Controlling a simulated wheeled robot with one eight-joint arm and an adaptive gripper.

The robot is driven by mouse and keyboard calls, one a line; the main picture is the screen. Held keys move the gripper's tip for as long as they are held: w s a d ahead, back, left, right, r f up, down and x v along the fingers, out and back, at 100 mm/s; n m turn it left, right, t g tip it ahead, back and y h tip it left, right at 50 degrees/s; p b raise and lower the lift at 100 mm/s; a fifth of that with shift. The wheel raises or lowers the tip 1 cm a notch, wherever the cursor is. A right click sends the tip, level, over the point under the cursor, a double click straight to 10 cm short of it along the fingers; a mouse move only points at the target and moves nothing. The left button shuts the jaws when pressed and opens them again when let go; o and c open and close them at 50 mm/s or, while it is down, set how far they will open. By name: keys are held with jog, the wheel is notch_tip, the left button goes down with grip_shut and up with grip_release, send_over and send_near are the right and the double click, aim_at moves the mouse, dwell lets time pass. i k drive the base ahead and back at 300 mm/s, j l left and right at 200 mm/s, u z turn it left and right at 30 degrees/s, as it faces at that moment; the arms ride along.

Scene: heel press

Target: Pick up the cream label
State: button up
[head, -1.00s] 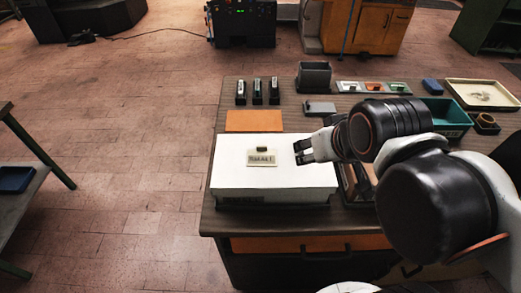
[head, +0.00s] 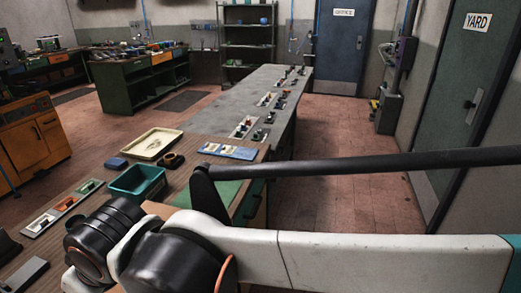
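The cream label on the white box top, seen in the earlier view, is outside the present head view. My gripper is also out of view, so what its fingers do is hidden. Part of my arm (head: 160,255) crosses the bottom of the view and covers part of the wooden bench (head: 188,167).
On the bench are a teal bin (head: 138,190), a cream tray (head: 133,156), a dark ring-shaped piece (head: 172,160), a small blue block (head: 117,163) and a blue strip (head: 228,151) with pale pieces. A long grey bench (head: 245,98) runs behind. Red floor (head: 340,135) at right is clear.

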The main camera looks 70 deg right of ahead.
aim_at(226, 150)
jog(key=k+l+z, duration=0.1)
jog(key=z, duration=1.8)
jog(key=u, duration=1.3)
jog(key=i+l, duration=0.1)
jog(key=l, duration=0.3)
jog(key=i+l, duration=0.15)
jog(key=l, duration=0.25)
jog(key=i+l, duration=0.1)
jog(key=l, duration=0.35)
jog(key=i+l, duration=0.1)
jog(key=l, duration=0.3)
jog(key=i+l, duration=0.1)
jog(key=l, duration=0.3)
jog(key=i+l, duration=0.15)
jog(key=l, duration=0.25)
jog(key=i+l, duration=0.1)
jog(key=l, duration=0.35)
jog(key=i+l+u, duration=0.1)
jog(key=l, duration=0.3)
